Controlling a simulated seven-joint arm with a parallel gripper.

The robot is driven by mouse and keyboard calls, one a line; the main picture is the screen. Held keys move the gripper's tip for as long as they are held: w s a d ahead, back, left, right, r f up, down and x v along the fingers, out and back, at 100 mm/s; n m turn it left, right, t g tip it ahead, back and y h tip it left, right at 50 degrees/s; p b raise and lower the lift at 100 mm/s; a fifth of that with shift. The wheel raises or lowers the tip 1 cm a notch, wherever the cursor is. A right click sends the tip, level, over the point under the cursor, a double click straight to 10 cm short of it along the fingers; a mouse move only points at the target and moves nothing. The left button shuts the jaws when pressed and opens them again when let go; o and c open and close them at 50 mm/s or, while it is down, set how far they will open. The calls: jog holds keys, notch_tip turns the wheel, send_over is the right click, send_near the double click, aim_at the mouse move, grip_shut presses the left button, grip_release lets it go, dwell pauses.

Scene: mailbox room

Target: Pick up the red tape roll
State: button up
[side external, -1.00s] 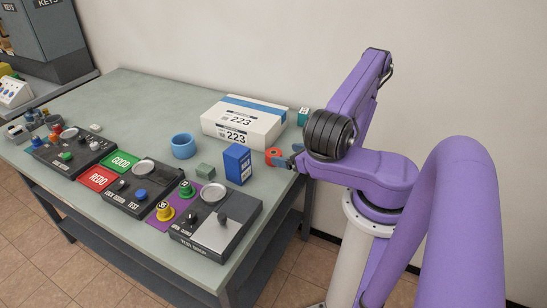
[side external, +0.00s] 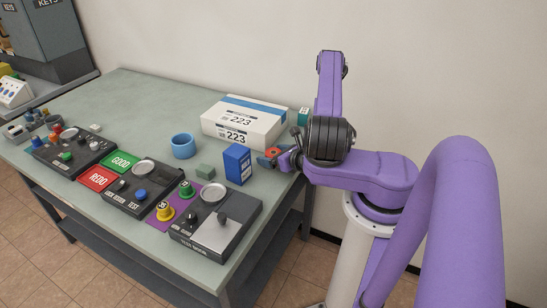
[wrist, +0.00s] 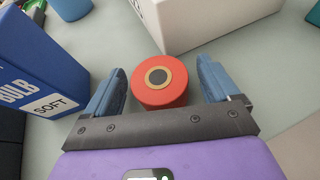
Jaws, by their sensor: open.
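The red tape roll (wrist: 160,84) lies on the table in the wrist view, with a tan ring and dark centre on its face. My gripper (wrist: 160,85) is open, with one blue finger on each side of the roll. Gaps show between the fingers and the roll, wider on the right. In the side view the roll (side external: 272,153) is partly hidden behind my gripper (side external: 273,160), near the table's right edge.
A blue bulb box (side external: 237,164) stands close to the left of the roll. A white carton labelled 223 (side external: 244,122) is behind it.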

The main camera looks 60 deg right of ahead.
jog(key=shift+w, duration=0.1)
jog(key=c, duration=1.1)
